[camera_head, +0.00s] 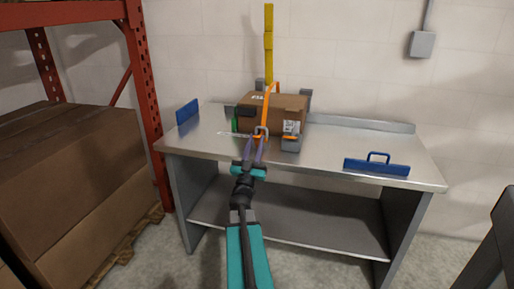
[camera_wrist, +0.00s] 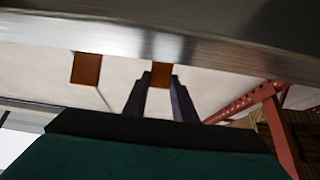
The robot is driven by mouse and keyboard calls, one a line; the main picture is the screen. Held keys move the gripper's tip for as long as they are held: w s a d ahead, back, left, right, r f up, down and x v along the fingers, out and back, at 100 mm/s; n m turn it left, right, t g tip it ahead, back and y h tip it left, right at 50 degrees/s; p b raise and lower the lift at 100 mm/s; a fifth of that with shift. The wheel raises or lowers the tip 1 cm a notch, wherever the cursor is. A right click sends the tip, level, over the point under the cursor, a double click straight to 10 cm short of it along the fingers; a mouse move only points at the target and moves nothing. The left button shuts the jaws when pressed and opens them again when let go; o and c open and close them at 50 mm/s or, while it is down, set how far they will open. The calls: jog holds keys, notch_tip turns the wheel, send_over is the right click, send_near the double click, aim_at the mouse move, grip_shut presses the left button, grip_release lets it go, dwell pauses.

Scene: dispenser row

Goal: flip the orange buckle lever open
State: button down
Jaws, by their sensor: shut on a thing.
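A cardboard box (camera_head: 285,122) sits on the steel bench, with an orange strap (camera_head: 268,100) running over it. A grey metal buckle (camera_head: 261,130) is at the strap's front end, close to the bench's front edge. My gripper (camera_head: 257,138) reaches up to the buckle from the front, and its purple fingertips cover much of the orange lever. In the wrist view, my gripper (camera_wrist: 161,78) is shut on the orange lever (camera_wrist: 161,72), which shows between the fingertips. The lever's exact angle cannot be told.
The steel bench (camera_head: 335,150) has free room right of the box. A blue-handled tool (camera_head: 377,166) lies at its right front, and a blue piece (camera_head: 187,111) stands back left. Grey blocks (camera_head: 291,144) flank the box. A second orange piece (camera_wrist: 86,68) hangs left of my fingers.

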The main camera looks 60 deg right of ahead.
aim_at(255, 140)
jog(key=shift+w+a+f+t+h+b, duration=0.1)
jog(key=shift+a+f+t+h+b, duration=0.3)
jog(key=shift+b, duration=1.1)
jog(key=shift+a+f+t+h+b, duration=0.1)
jog(key=shift+f+h+b, duration=0.45)
jog(key=shift+b, duration=0.95)
jog(key=shift+a+f+b, duration=0.15)
jog(key=shift+a+b, duration=0.1)
jog(key=shift+b, duration=0.55)
jog(key=shift+a+f+b, duration=0.1)
jog(key=shift+f+b, duration=0.05)
jog(key=shift+b, duration=0.4)
jog(key=c, duration=1.4)
grip_release()
jog(key=shift+c, duration=0.2)
jog(key=shift+s, duration=0.2)
